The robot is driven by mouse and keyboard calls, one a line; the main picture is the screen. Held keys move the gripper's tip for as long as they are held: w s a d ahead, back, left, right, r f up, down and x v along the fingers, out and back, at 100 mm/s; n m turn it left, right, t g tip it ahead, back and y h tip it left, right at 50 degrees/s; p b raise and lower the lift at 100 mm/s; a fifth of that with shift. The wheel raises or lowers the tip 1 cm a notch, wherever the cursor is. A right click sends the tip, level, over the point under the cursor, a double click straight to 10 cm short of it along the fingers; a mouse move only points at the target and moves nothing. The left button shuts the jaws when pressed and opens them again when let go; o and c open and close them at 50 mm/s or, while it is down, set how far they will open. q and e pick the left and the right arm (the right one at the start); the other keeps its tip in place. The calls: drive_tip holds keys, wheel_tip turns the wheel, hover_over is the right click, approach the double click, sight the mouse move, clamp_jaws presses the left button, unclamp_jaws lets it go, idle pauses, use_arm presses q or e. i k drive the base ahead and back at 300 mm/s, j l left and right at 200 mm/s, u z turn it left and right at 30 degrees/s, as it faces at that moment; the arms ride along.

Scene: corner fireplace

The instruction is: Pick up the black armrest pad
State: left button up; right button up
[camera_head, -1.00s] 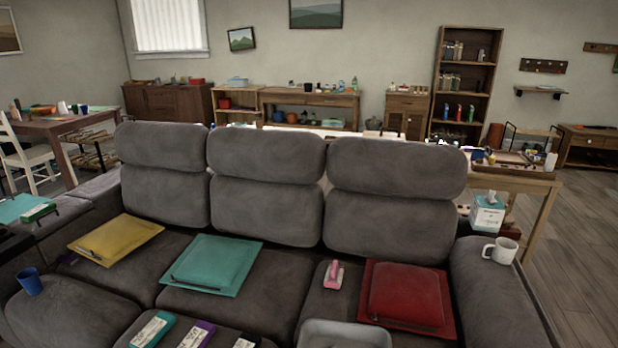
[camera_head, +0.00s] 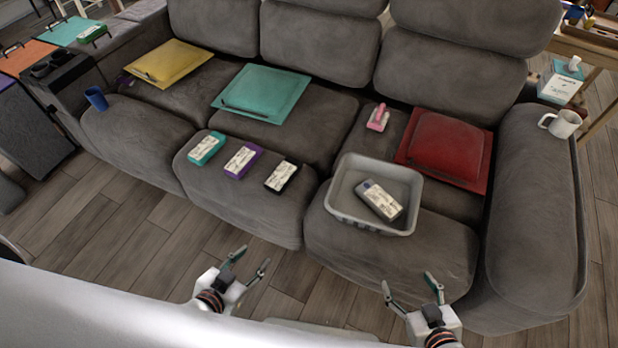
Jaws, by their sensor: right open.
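A black pad-like piece with round recesses (camera_head: 60,68) lies over the sofa's left armrest, far left. It looks like an armrest pad, though its details are small. My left gripper (camera_head: 253,257) is low in the picture in front of the sofa, open and empty. My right gripper (camera_head: 410,283) is open and empty in front of the sofa's right seat. Both grippers are well apart from the black piece. A black labelled packet (camera_head: 281,177) lies on the middle seat.
Teal (camera_head: 206,148) and purple (camera_head: 242,159) packets lie beside the black packet. A grey bin (camera_head: 345,212) holding a labelled packet sits on the right seat. A blue cup (camera_head: 96,98) is near the left armrest, a white mug (camera_head: 560,123) on the right armrest. Wooden floor (camera_head: 130,225) in front is clear.

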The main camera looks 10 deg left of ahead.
sight(281, 179)
drive_tip(key=z, duration=0.35)
drive_tip(key=j+z, duration=0.75)
drive_tip(key=z, duration=0.15)
drive_tip(key=j+z, duration=0.1)
drive_tip(key=j, duration=0.2)
drive_tip(key=k+j+z, duration=0.15)
drive_tip(key=j, duration=0.15)
drive_tip(key=k+j+z, duration=0.1)
drive_tip(key=j, duration=0.2)
drive_tip(key=k+j, duration=0.1)
drive_tip(key=j, duration=0.25)
drive_tip(key=k+j, duration=0.15)
drive_tip(key=j, duration=0.2)
drive_tip(key=k+j, duration=0.1)
drive_tip(key=j, duration=0.3)
drive_tip(key=z, duration=0.05)
